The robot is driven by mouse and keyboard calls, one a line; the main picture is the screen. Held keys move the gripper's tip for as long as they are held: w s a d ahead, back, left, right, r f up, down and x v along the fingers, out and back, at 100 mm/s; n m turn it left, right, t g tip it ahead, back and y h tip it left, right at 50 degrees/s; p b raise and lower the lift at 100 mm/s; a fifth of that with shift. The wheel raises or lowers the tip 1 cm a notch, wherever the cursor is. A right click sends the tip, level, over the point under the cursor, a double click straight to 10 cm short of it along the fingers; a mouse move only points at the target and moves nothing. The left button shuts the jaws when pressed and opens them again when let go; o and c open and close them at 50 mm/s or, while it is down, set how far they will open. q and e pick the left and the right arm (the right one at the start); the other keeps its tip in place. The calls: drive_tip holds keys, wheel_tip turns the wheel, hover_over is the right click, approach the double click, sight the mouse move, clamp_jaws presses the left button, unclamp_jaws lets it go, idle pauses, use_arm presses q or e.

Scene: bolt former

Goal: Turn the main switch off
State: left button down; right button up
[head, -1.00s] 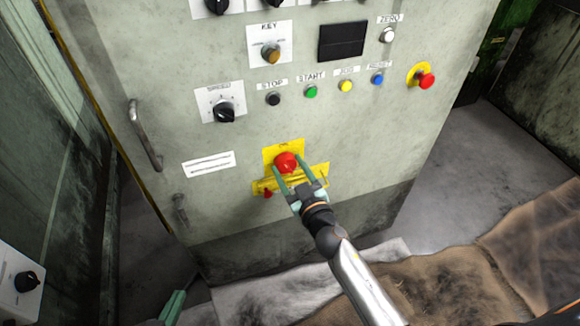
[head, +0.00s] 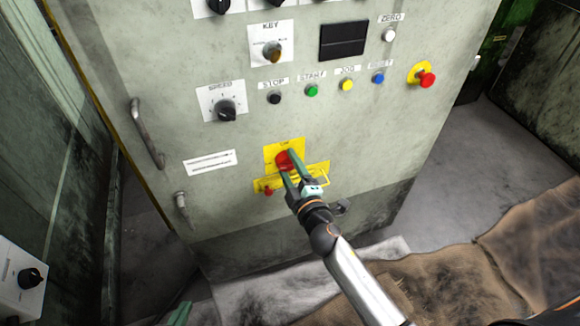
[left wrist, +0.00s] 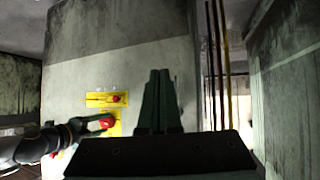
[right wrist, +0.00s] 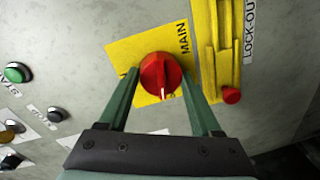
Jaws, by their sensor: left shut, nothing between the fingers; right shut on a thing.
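The main switch is a round red knob (head: 284,160) on a yellow plate (head: 270,150) low on the grey panel. In the right wrist view the knob (right wrist: 158,70) has a white mark at its lower edge, and the plate reads MAIN. My right gripper (right wrist: 160,76) is shut on the knob, one finger on each side; it also shows in the head view (head: 288,166). My left gripper (left wrist: 155,76) is shut and empty, apart from the panel; in the head view its green fingers (head: 180,312) show at the bottom edge. The left wrist view also shows the knob (left wrist: 107,121).
A yellow lock-out bar (head: 312,178) with a small red knob (head: 268,190) sits just below the switch. Several buttons, a speed dial (head: 226,110) and a red emergency stop (head: 427,80) are higher up. A handle (head: 146,133) projects at the left.

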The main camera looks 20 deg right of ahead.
drive_tip(key=shift+n, duration=1)
use_arm(q)
drive_tip(key=shift+w+r+t, duration=0.4)
drive_tip(key=shift+w+r, duration=0.2)
drive_tip(key=shift+r, duration=0.2)
use_arm(e)
drive_tip(key=shift+n, duration=0.3)
drive_tip(key=o, duration=1.4)
drive_tip(key=shift+c, duration=0.2)
use_arm(q)
drive_tip(key=shift+s+f, duration=0.2)
drive_tip(key=shift+f, duration=0.1)
